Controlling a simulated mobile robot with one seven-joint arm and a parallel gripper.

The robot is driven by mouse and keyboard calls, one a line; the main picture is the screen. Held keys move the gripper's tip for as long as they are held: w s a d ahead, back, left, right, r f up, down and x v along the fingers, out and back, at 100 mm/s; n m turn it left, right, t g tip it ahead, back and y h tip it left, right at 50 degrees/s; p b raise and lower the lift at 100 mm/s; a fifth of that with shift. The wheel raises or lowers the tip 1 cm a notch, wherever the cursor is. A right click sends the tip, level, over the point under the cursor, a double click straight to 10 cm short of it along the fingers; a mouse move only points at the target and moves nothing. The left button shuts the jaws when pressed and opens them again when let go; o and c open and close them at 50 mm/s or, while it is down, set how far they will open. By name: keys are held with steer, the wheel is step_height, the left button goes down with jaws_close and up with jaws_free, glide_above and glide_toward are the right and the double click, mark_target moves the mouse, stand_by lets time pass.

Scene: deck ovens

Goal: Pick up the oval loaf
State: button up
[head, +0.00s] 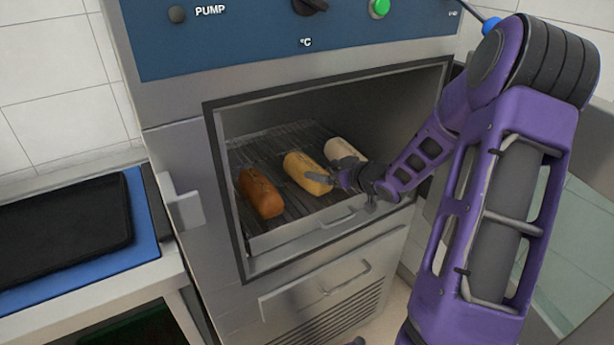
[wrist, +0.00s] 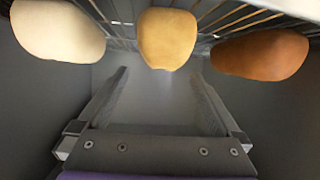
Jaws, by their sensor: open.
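Three loaves lie on a wire rack inside the open oven. The brown loaf (head: 261,193) is on the left, the golden-yellow loaf (head: 306,173) in the middle and the pale cream loaf (head: 344,151) on the right. All are elongated with rounded edges; I cannot tell which is meant by oval. My gripper (head: 338,181) is at the oven opening, by the near end of the golden loaf. In the wrist view my gripper (wrist: 160,80) is open and empty, with the golden loaf (wrist: 167,38) centred beyond its fingertips. The pale loaf (wrist: 57,30) and brown loaf (wrist: 261,54) lie to either side.
A drawer with a handle (head: 345,273) is below. A dark tray (head: 62,228) on a blue board (head: 143,220) lies on the left counter.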

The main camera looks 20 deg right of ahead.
mark_target(307, 166)
steer(key=b+x, duration=0.1)
steer(key=x, duration=0.7)
steer(key=shift+w+a+f, duration=0.2)
steer(key=shift+w, duration=0.05)
steer(key=shift+r, duration=0.1)
steer(key=c, duration=1.4)
